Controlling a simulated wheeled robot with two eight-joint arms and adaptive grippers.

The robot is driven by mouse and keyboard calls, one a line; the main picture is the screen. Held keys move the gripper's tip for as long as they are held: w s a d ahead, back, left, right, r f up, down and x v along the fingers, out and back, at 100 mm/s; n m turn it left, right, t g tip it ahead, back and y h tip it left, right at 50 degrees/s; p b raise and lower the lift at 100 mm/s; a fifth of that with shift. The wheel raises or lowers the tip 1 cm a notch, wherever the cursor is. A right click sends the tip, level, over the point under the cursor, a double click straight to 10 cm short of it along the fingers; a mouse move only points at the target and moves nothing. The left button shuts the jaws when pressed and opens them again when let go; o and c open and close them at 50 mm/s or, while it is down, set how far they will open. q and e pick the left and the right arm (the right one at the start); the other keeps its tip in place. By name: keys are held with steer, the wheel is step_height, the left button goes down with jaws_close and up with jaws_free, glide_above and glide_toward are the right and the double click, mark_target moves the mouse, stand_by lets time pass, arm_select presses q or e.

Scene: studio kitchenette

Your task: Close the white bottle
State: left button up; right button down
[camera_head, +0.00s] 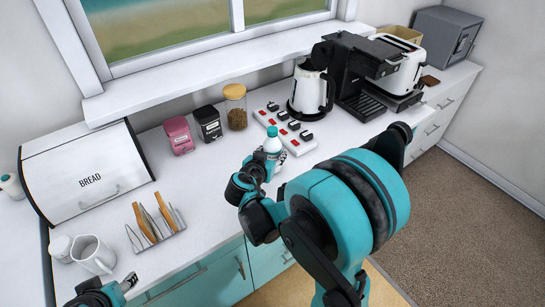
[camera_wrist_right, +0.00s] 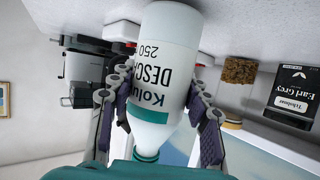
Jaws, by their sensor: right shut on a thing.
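The white bottle (camera_head: 271,147) stands upright near the front of the counter, with a teal top (camera_head: 272,131). In the right wrist view the bottle (camera_wrist_right: 158,60) appears upside down, with dark lettering, a teal band and a teal cap (camera_wrist_right: 148,155) at its narrow end. I cannot tell how tightly the cap sits. My right gripper (camera_head: 265,163) is shut on the bottle, with one finger on each side of its body. My left gripper (camera_head: 127,286) is partly in view at the lower left, away from the bottle; its jaw opening cannot be made out.
Behind the bottle are a switched power strip (camera_head: 286,131), a kettle (camera_head: 307,90), a black tin (camera_head: 208,124), a pink tin (camera_head: 179,135) and a jar (camera_head: 236,108). A toast rack (camera_head: 157,229), bread box (camera_head: 86,172) and white jug (camera_head: 93,254) stand left. Counter between rack and bottle is clear.

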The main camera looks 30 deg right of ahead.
steer(key=shift+f, duration=0.25)
steer(key=shift+f, duration=0.25)
steer(key=c, duration=0.7)
jaws_free()
steer(key=shift+r, duration=0.1)
steer(key=shift+c, duration=0.2)
steer(key=shift+r, duration=0.3)
steer(key=p+v, duration=0.3)
steer(key=v, duration=0.9)
steer(key=shift+p, duration=0.3)
